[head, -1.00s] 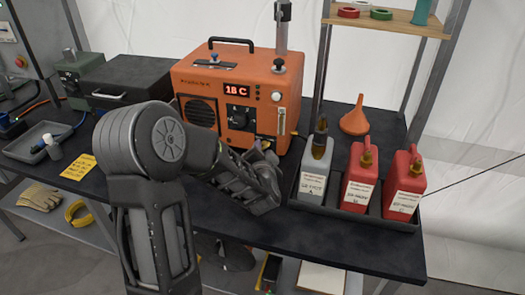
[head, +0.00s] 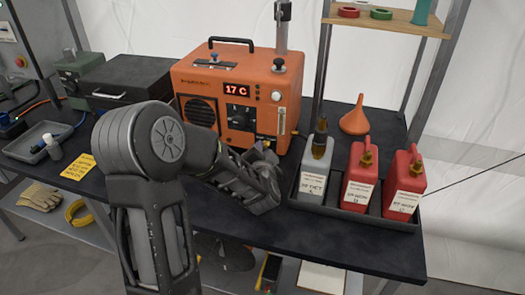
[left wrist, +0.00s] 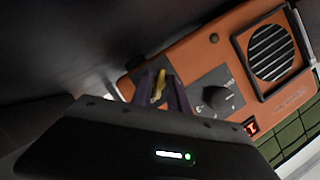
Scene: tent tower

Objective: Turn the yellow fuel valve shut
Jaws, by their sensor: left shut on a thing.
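The orange heater (head: 234,88) stands on the dark bench and its red display reads 17 C. The yellow fuel valve (left wrist: 159,86) shows in the left wrist view, low on the heater's front panel, between the two fingers. My left gripper (left wrist: 160,92) is shut on the yellow valve. The valve's exact angle is hard to tell. My right gripper is not in view.
A dark tray (head: 345,213) to the right holds a grey can (head: 316,168) and two red cans (head: 359,180). An orange funnel (head: 355,118) stands behind them. A yellow note (head: 78,167) lies at left. The bench front between note and tray is mostly under my arm.

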